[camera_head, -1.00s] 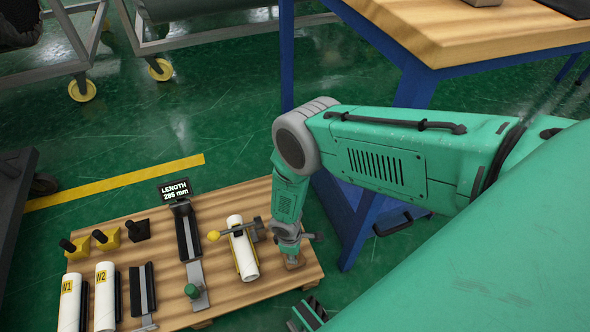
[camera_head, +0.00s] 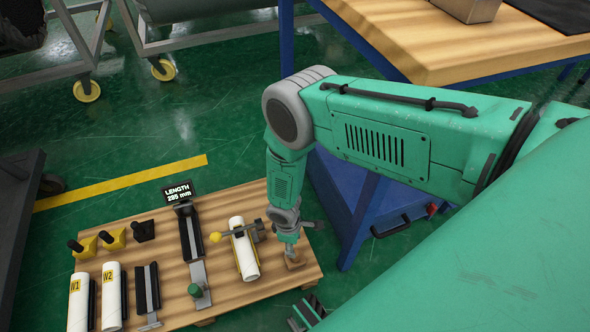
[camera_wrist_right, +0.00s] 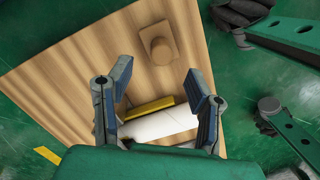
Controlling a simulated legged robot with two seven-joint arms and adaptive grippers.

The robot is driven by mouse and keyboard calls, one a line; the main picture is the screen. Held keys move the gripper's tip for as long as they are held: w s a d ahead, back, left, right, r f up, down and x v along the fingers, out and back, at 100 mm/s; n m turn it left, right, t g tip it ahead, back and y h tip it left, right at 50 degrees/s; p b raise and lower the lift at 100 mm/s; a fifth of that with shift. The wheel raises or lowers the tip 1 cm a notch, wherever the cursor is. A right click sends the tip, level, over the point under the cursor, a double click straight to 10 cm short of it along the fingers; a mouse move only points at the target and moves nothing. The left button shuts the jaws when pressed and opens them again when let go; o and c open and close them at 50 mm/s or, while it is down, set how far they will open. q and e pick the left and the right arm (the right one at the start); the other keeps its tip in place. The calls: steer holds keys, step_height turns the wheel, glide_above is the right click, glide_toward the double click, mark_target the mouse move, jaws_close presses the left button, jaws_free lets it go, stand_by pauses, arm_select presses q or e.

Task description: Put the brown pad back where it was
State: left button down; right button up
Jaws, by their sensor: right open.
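The brown pad (camera_head: 294,263) lies on the wooden board near its right edge. In the right wrist view the brown pad (camera_wrist_right: 160,52) shows as a flat block with a round knob, resting on bare wood. My right gripper (camera_head: 290,249) is just above the pad in the head view. In the wrist view my right gripper (camera_wrist_right: 160,84) has its two fingers wide apart with nothing between them, and the pad lies beyond the tips. My left gripper is not in view.
The board (camera_head: 272,288) carries a white roll (camera_head: 244,248) in a clamp left of the pad, a gauge with a length sign (camera_head: 178,192), more white rolls (camera_head: 111,290) and yellow blocks (camera_head: 114,239). A workbench with blue legs (camera_head: 353,205) stands close on the right.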

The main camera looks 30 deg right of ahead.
steer(key=s+d+r+m+t, duration=0.1)
steer(key=s+r+m, duration=0.3)
steer(key=s+r, duration=0.4)
steer(key=s+d+r+m+p, duration=0.1)
steer(key=s+d+r+m, duration=0.2)
steer(key=s+r, duration=0.6)
step_height(320, 180, up, 6)
steer(key=shift+s+d+r+m+t+y, duration=0.1)
steer(key=shift+s+d+m+t+y, duration=0.2)
steer(key=shift+d+m+t+y, duration=0.15)
